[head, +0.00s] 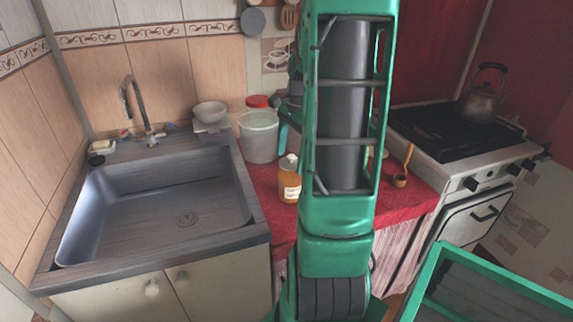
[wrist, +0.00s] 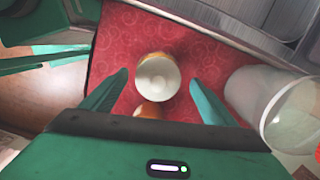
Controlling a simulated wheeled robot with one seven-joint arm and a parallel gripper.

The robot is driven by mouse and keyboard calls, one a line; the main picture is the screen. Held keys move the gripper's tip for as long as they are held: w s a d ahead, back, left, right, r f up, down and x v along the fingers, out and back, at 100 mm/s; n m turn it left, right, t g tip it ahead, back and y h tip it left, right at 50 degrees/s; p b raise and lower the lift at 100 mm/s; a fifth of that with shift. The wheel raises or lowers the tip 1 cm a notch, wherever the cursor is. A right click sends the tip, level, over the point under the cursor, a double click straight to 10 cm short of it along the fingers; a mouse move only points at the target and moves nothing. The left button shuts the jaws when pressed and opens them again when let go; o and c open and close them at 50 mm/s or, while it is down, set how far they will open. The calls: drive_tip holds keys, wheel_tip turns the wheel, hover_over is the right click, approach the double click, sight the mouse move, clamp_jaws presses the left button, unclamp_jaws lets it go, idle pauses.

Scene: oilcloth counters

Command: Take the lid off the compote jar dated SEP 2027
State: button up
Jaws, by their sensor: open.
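A compote jar with orange contents (head: 289,185) and a pale lid (head: 289,162) stands upright on the red oilcloth counter (head: 262,182). Its label is too small to read, so I cannot tell the date. In the wrist view a white lid (wrist: 158,77) shows from above, on a jar. A second orange-brown thing (wrist: 150,109) shows partly below it, cut off by my gripper's body; I cannot tell what it is. My gripper (wrist: 159,80) is open, its fingers on either side of the white lid in the picture, not visibly touching it. My arm hides much of the counter in the head view.
A translucent bucket (head: 259,137) stands behind the jar; it also shows at right in the wrist view (wrist: 270,95). The sink (head: 160,215) is to the left. A wooden ladle (head: 403,170) and the stove (head: 450,140) are to the right.

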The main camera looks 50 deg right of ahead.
drive_tip(key=shift+c, duration=0.3)
drive_tip(key=c, duration=1)
drive_tip(key=shift+r, duration=0.1)
drive_tip(key=shift+c, duration=0.2)
